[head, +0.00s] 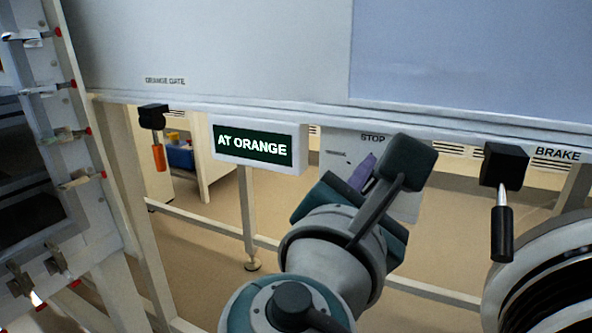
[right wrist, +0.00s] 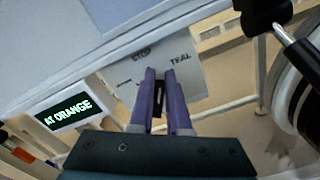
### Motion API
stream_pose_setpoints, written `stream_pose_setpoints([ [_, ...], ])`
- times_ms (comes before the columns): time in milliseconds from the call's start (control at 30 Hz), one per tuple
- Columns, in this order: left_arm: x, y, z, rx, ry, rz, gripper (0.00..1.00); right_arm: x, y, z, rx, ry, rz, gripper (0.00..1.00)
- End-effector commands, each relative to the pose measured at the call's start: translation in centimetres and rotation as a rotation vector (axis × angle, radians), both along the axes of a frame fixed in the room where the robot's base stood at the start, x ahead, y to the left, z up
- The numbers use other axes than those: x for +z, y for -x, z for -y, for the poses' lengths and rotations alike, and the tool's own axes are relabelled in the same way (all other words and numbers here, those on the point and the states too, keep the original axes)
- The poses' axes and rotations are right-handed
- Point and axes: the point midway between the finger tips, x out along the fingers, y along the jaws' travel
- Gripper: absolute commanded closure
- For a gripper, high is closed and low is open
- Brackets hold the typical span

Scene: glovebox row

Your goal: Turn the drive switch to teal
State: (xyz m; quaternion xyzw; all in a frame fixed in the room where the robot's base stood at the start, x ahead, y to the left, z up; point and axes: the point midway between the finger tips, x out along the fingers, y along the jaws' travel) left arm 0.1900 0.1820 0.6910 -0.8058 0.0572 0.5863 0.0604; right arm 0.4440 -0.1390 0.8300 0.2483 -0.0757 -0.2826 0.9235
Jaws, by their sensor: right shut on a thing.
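The drive switch plate (head: 405,208) is a pale panel under the cabinet edge, marked STOP at its top. In the right wrist view the plate (right wrist: 189,76) also shows TEAL at its right; a small mark at its left is unreadable. My right gripper (head: 364,170) is in front of the plate, and its purple fingers (right wrist: 159,80) are shut on the switch's dark knob (right wrist: 157,92), which is mostly hidden between them. Which way the switch points is hard to tell. The display (head: 252,146) beside it reads AT ORANGE. My left gripper is not in view.
An orange-handled lever (head: 158,157) hangs under the ORANGE GATE label at left. A rack with red-tipped parts (head: 75,150) stands at far left.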

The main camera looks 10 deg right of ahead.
Motion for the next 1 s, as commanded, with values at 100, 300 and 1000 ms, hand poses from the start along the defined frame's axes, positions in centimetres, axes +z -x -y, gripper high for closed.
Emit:
stream_pose_setpoints([
  [100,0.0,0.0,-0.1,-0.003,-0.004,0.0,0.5,0.1,0.0,0.0,0.0,0.001,0.002,1.0],
  [300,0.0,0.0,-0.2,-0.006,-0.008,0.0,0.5,0.1,0.0,0.0,-0.001,0.001,0.001,0.79],
  [1000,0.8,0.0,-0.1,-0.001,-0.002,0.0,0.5,0.1,2.6,-1.8,0.002,0.001,-0.004,0.55],
])
